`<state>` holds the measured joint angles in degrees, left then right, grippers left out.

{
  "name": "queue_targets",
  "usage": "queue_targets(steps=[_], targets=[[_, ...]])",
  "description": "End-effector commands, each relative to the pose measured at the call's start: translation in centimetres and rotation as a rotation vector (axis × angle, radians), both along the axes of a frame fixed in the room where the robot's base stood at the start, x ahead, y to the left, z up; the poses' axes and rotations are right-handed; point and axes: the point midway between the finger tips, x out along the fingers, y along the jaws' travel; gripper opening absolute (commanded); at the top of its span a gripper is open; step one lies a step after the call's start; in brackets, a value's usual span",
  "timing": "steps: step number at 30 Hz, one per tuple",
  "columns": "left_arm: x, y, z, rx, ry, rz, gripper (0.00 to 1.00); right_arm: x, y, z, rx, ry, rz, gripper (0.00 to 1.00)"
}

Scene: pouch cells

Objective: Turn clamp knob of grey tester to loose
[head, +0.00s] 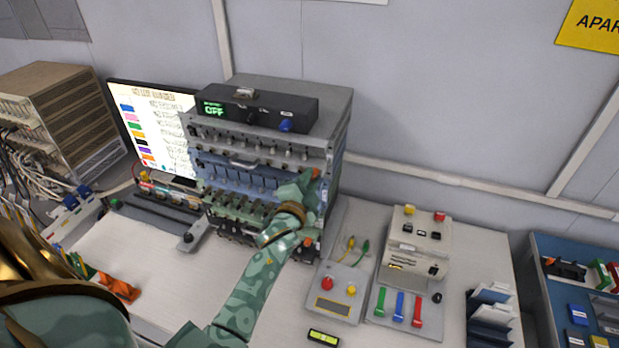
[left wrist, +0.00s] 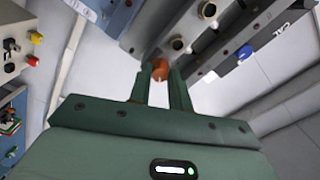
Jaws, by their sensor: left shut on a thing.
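A tall rack (head: 342,130) of stacked testers stands against the wall, with a grey row of small clamps (head: 265,145) near its top and blue and green rows below. An orange knob (head: 315,173) shows at the rack's right front edge. My left gripper (head: 306,182) is there, its arm reaching up from below. In the left wrist view the orange knob (left wrist: 160,68) sits between the fingertips of my left gripper (left wrist: 161,76), which is shut on it. The fingers partly cover the knob, and its turn position cannot be told. My right gripper is not in view.
A black box with a green OFF display (head: 213,109) lies on the rack. A monitor (head: 150,115) stands left of it. A beige instrument (head: 418,240) and a panel with red and yellow buttons (head: 338,308) are at right. The bench at front left (head: 130,245) is mostly clear.

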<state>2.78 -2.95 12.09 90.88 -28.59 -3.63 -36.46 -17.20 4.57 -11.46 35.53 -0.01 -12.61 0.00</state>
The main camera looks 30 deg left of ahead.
Motion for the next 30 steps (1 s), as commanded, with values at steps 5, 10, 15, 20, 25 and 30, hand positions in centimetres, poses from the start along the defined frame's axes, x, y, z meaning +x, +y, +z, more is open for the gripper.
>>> queue_targets(steps=[5, 10, 15, 20, 25, 30], targets=[[0.0, 0.0, 0.1, -0.161, -0.035, 0.001, 0.00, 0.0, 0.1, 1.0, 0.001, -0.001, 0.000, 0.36], [0.0, 0.0, 0.0, -0.304, -0.069, 0.001, 0.00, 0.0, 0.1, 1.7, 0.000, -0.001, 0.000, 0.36], [0.0, 0.0, 0.0, -0.419, -0.097, 0.001, 0.00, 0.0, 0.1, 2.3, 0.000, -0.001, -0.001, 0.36], [0.0, 0.0, -0.1, -0.499, -0.116, 0.001, 0.00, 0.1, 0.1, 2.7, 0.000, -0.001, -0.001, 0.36], [0.0, 0.0, -0.1, -0.550, -0.129, 0.001, 0.00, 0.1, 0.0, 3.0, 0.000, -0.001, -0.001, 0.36], [0.0, 0.0, -0.1, -0.573, -0.135, 0.000, 0.00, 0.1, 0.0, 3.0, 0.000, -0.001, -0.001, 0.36]])
